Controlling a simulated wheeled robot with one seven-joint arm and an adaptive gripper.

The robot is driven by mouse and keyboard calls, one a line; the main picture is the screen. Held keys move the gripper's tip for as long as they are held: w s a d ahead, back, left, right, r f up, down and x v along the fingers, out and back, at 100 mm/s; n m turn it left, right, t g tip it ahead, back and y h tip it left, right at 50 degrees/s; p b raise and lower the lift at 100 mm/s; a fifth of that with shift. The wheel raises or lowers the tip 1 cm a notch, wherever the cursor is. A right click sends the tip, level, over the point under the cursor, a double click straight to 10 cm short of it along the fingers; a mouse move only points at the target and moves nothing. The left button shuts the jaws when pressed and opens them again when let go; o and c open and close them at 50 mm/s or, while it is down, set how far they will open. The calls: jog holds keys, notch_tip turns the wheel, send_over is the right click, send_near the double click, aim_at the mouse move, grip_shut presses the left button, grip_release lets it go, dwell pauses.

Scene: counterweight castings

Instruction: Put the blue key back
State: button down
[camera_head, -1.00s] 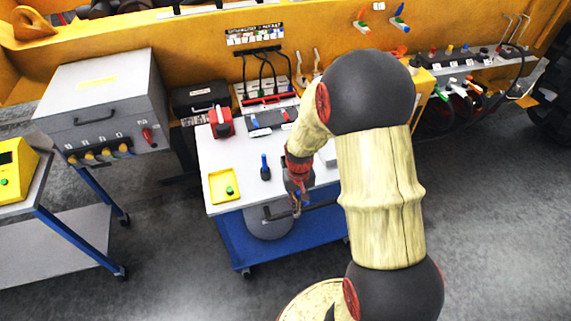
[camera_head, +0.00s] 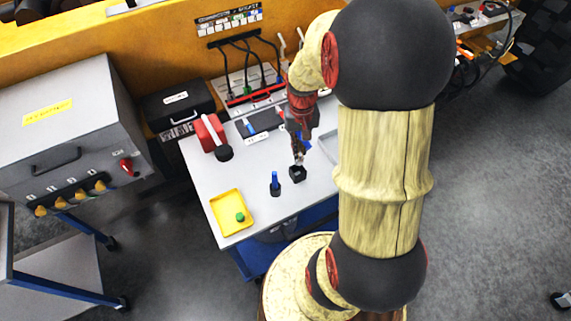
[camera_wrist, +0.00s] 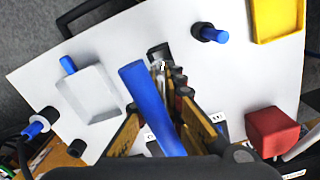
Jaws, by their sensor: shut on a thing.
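My gripper (camera_head: 298,158) is over the white table top, pointing down. In the wrist view it (camera_wrist: 158,110) is shut on the blue key (camera_wrist: 152,100), whose long blue handle shows between the fingers; in the head view only a bit of blue (camera_head: 304,141) shows beside them. A small black block (camera_head: 297,173) sits right under the fingertips and also shows beyond them in the wrist view (camera_wrist: 159,50). I cannot tell whether the key touches it. A second blue-handled piece (camera_head: 275,179) stands upright in a black base to the left; it also shows in the wrist view (camera_wrist: 212,34).
A yellow tray (camera_head: 226,228) with a green piece is at the table's front left. A red block (camera_head: 208,132) with a black knob stands behind it. A grey tray (camera_wrist: 88,92) lies on the other side of the gripper. A grey cabinet (camera_head: 60,130) stands left.

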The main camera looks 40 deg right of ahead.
jog(key=f, duration=0.3)
jog(key=f+b, duration=0.1)
jog(key=f, duration=0.2)
jog(key=shift+w, duration=0.2)
jog(key=shift+d+f+b, duration=0.1)
jog(key=shift+f+b, duration=0.3)
jog(key=shift+f, duration=1.55)
jog(key=shift+f, duration=0.1)
jog(key=c, duration=2.2)
grip_release()
jog(key=shift+s, duration=0.1)
jog(key=shift+f, duration=0.1)
